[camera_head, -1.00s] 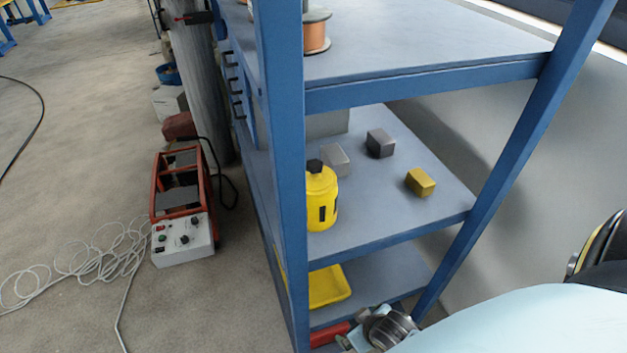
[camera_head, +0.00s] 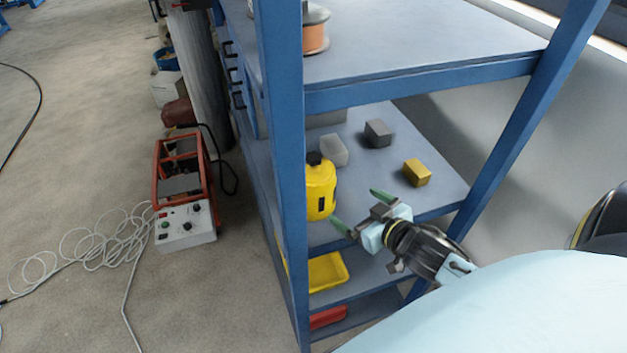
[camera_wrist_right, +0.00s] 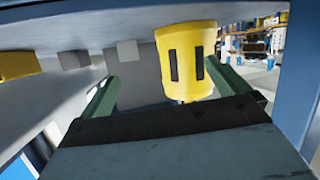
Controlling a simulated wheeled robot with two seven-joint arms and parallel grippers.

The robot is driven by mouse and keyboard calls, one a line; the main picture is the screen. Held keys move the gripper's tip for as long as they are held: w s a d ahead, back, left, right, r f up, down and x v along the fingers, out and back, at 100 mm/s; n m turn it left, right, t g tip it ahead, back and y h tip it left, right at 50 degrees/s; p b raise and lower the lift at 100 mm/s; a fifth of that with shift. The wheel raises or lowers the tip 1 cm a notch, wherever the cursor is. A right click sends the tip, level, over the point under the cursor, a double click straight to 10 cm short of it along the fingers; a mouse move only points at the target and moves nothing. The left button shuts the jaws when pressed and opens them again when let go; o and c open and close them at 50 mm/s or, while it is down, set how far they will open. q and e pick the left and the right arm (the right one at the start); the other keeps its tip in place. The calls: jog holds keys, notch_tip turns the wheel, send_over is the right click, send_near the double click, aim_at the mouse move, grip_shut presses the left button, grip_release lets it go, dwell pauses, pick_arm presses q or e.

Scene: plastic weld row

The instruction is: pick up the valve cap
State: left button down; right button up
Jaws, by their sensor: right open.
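In the right wrist view the bottle (camera_wrist_right: 185,62) shows beyond the open green fingers (camera_wrist_right: 162,76), nearer the right finger. The black cap is not clear there. My left gripper is not in view.
The middle shelf (camera_head: 385,172) also holds a yellow block (camera_head: 417,173), a dark grey block (camera_head: 378,134) and a light grey block (camera_head: 333,150). Blue posts (camera_head: 282,190) frame the rack. A yellow tray (camera_head: 327,271) lies below. A copper spool (camera_head: 316,30) stands above.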

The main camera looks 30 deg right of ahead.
aim_at(335, 183)
jog(key=d+r+n+y, duration=0.1)
jog(key=w+n+t+y, duration=0.1)
jog(key=y, duration=0.1)
jog(key=shift+w+d+r+t, duration=0.1)
jog(key=shift+d+r+t, duration=0.2)
jog(key=shift+d+r, duration=0.1)
jog(key=y, duration=0.1)
jog(key=n+y, duration=0.1)
jog(key=r+y, duration=0.1)
jog(key=shift+s+d+n+y, duration=0.25)
jog(key=shift+n+y, duration=0.15)
jog(key=shift+s+r+n+g+y, duration=0.25)
jog(key=shift+s+n+g+y, duration=0.2)
jog(key=shift+y, duration=0.35)
jog(key=x, duration=0.8)
jog(key=shift+r+p, duration=0.2)
jog(key=shift+p, duration=0.1)
jog(key=shift+a+p+x, duration=0.25)
jog(key=shift+p+x, duration=0.15)
jog(key=shift+x, duration=2.25)
jog(key=shift+s, duration=0.15)
jog(key=shift+r+n+y, duration=0.1)
jog(key=shift+n+y, duration=0.15)
jog(key=shift+y, duration=0.05)
jog(key=c, duration=0.8)
